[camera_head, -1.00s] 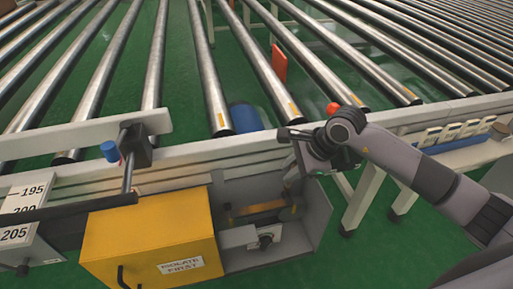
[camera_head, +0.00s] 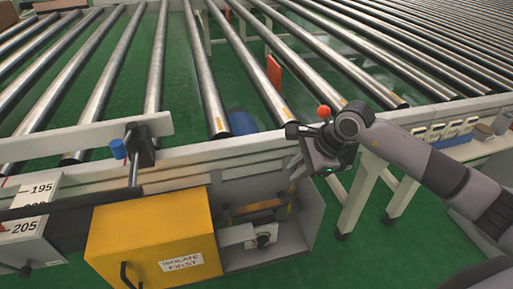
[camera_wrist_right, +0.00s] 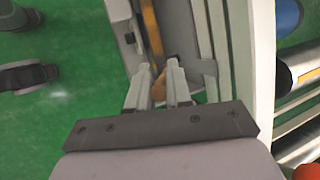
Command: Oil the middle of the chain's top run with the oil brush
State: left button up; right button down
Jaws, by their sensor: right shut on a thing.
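My right gripper (camera_head: 297,178) is above the right end of the open grey housing (camera_head: 316,212). In the right wrist view my right gripper (camera_wrist_right: 160,80) is shut on a small tan piece (camera_wrist_right: 158,88), which looks like the oil brush's handle. The brush's bristles are hidden. An orange-yellow strip (camera_head: 255,207) runs across inside the housing, and it also shows beyond the fingertips in the wrist view (camera_wrist_right: 150,28). I cannot make out the chain's links. My left gripper is not in view.
A yellow box marked "ISOLATE FIRST" (camera_head: 150,235) stands left of the housing opening. The conveyor's side rail (camera_head: 215,150) runs behind the housing, with metal rollers (camera_head: 205,75) beyond. Green floor (camera_head: 375,260) is free at the lower right.

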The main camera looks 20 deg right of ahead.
jog(key=shift+r+p, duration=1.05)
jog(key=shift+r, duration=1.25)
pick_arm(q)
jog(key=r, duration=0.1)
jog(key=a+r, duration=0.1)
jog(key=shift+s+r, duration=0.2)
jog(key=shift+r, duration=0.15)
